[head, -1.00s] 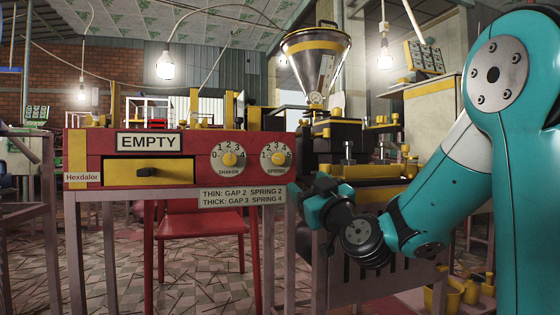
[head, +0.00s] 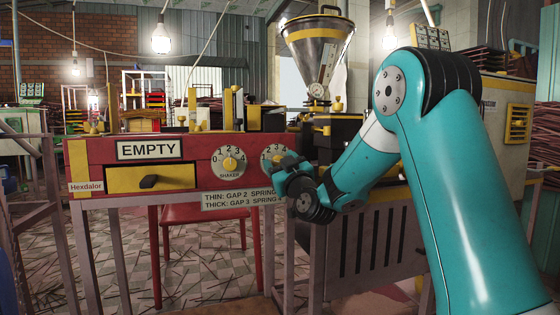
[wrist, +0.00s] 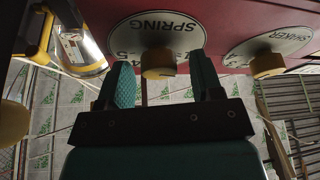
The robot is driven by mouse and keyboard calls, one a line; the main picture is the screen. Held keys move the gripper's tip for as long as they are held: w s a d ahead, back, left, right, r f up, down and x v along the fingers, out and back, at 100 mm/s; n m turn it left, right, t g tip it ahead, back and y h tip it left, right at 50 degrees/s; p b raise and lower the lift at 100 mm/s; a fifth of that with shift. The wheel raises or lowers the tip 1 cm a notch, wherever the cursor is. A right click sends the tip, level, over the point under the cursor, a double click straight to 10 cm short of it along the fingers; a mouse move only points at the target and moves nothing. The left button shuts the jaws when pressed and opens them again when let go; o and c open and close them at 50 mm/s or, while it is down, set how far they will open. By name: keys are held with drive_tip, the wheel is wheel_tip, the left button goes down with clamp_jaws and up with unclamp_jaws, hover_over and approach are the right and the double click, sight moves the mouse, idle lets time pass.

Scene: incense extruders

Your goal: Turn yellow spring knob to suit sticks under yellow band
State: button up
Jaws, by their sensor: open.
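The yellow spring knob (wrist: 157,63) sits at the middle of the white SPRING dial (wrist: 158,30), upside down in the wrist view. My gripper (wrist: 160,70) is open, one finger on each side of the knob's line, with nothing held. I cannot tell whether a finger touches it. In the head view my gripper (head: 287,172) covers much of the SPRING dial (head: 270,152), so the knob's setting is hidden. A sign (head: 238,198) reads THIN: GAP 2 SPRING 2, THICK: GAP 3 SPRING 4, its right end covered. I cannot make out sticks under a yellow band.
The SHAKER dial (head: 229,160) with its yellow knob is left of the SPRING dial. A yellow drawer (head: 125,180) under an EMPTY sign (head: 149,149) is farther left. A hopper (head: 318,45) stands behind on the right. Red bundles sit on racks at the back.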

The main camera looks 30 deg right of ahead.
drive_tip(key=c, duration=0.9)
drive_tip(key=shift+r+m+p, duration=0.1)
drive_tip(key=shift+m+p, duration=0.3)
drive_tip(key=shift+p, duration=0.3)
drive_tip(key=m+p, duration=0.1)
drive_tip(key=p, duration=0.1)
drive_tip(key=m+h+p, duration=0.1)
drive_tip(key=p, duration=0.1)
drive_tip(key=shift+r+h+p, duration=0.3)
drive_tip(key=shift+r+p, duration=0.05)
drive_tip(key=shift+w+d+f+m+g+h+p, duration=0.15)
drive_tip(key=shift+d+f+m+g+h+p, duration=0.25)
drive_tip(key=shift+m+p, duration=0.55)
drive_tip(key=shift+a+r+t+p, duration=0.4)
drive_tip(key=shift+a+p, duration=0.15)
drive_tip(key=shift+a, duration=0.05)
drive_tip(key=shift+d+f+b, duration=0.15)
drive_tip(key=shift+f+b, duration=0.15)
drive_tip(key=shift+b, duration=0.05)
drive_tip(key=shift+f, duration=0.15)
